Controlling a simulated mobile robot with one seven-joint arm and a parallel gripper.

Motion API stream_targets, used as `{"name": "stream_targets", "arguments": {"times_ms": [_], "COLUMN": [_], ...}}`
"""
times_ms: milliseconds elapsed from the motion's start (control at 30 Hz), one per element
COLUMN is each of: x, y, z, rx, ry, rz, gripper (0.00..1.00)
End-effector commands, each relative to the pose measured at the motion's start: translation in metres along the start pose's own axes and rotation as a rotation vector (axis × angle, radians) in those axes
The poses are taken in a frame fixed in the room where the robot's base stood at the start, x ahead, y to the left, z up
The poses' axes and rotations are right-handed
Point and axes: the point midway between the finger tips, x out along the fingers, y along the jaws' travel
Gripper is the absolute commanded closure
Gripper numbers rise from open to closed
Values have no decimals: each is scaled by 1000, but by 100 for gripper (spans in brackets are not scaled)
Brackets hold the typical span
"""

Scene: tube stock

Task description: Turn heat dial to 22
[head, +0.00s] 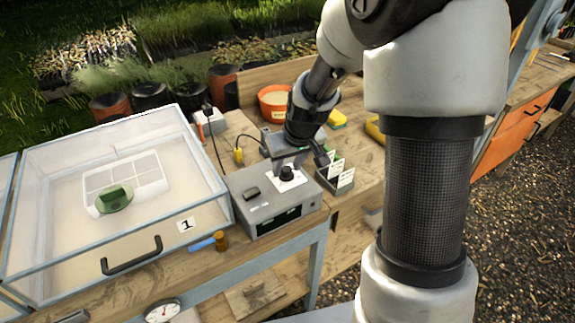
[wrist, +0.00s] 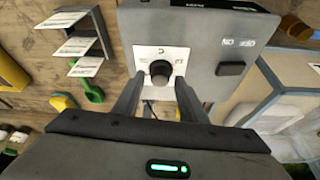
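The heat dial is a black knob (wrist: 160,72) on a white marked plate on top of a grey control box (head: 268,202). In the head view the knob (head: 287,173) shows just below my gripper. In the wrist view my gripper (wrist: 156,88) has its two fingers apart, one on each side of the knob's near side. I cannot tell whether either finger touches it. The plate's markings are too small to read. A black rocker switch (wrist: 231,69) sits on the same box, and a dark display (head: 280,219) is on its front face.
A clear-lidded case (head: 185,225) marked 1 stands left of the box. A card holder (head: 337,178) is right of my gripper, with an orange pot (head: 273,102) and yellow sponge (head: 337,119) behind.

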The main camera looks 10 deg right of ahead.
Motion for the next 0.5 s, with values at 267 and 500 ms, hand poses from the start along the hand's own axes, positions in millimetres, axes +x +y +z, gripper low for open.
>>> {"name": "stream_targets", "arguments": {"times_ms": [267,500], "x": [0,-2], "y": [0,-4], "z": [0,0], "rx": [1,96], "ry": [0,-5], "rz": [0,41], "gripper": [98,98]}}
